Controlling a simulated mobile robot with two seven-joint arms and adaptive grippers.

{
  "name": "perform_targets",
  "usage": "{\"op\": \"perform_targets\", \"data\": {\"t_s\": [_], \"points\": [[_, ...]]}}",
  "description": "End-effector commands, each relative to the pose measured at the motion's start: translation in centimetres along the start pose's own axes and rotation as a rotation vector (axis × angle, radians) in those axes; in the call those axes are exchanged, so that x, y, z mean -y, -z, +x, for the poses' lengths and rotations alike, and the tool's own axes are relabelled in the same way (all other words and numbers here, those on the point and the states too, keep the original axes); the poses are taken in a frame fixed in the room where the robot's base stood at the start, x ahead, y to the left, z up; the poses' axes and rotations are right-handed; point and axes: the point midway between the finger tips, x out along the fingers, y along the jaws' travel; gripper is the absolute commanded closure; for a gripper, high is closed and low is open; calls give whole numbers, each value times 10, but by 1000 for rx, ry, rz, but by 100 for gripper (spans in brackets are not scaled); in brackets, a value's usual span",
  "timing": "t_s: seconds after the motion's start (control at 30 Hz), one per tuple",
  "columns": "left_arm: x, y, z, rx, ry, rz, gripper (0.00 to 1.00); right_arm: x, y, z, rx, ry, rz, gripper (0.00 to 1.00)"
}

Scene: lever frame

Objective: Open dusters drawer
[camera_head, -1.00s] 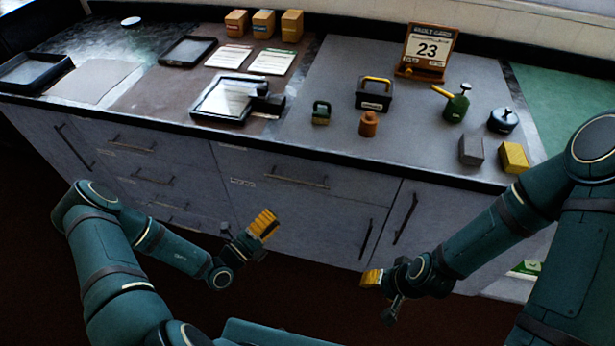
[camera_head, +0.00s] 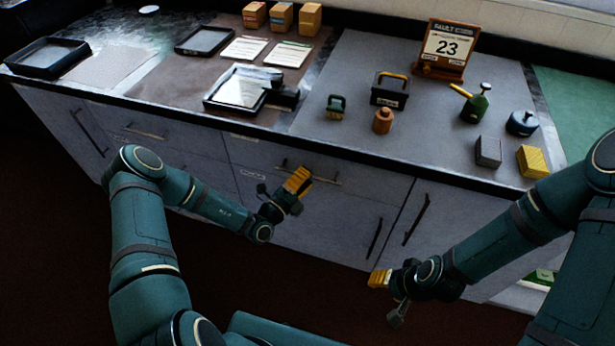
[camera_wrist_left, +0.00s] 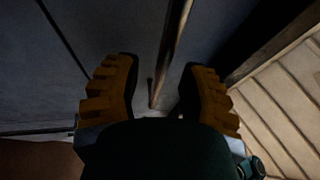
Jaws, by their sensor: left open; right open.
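A wide grey drawer front (camera_head: 370,180) with a long bar handle (camera_head: 327,180) is in the middle of the cabinet. A small label (camera_head: 253,173) sits left of the handle, too small to read. My left gripper (camera_head: 298,181) is open at the left part of this handle and hides some of it. In the left wrist view the bar (camera_wrist_left: 172,50) runs between the two open yellow-padded fingers (camera_wrist_left: 160,90), with no clear contact. The drawer looks shut. My right gripper (camera_head: 380,279) is open and empty, low in front of the right cabinet door.
Below the drawer are doors with upright handles (camera_head: 374,238) (camera_head: 416,220). More drawers (camera_head: 145,133) are at the left. The floor in front is clear.

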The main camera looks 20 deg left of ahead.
Motion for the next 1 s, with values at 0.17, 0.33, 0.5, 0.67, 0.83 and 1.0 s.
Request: {"op": "perform_targets", "data": {"t_s": [0.17, 0.33, 0.5, 0.67, 0.83, 1.0], "points": [[0, 0, 10, -1, 0, -1, 59, -1, 0, 2, -1, 0, 0, 53], [0, 0, 12, 0, 0, -1, 59, -1, 0, 2, -1, 0, 0, 53], [0, 0, 12, 0, 0, -1, 74, -1, 0, 2, -1, 0, 0, 53], [0, 0, 11, -1, 0, -1, 100, -1, 0, 2, -1, 0, 0, 53], [0, 0, 12, -1, 1, 0, 100, -1, 0, 2, -1, 0, 0, 53], [1, 1, 10, -1, 1, -1, 100, 0, 0, 0, -1, 0, 0, 53]]}}
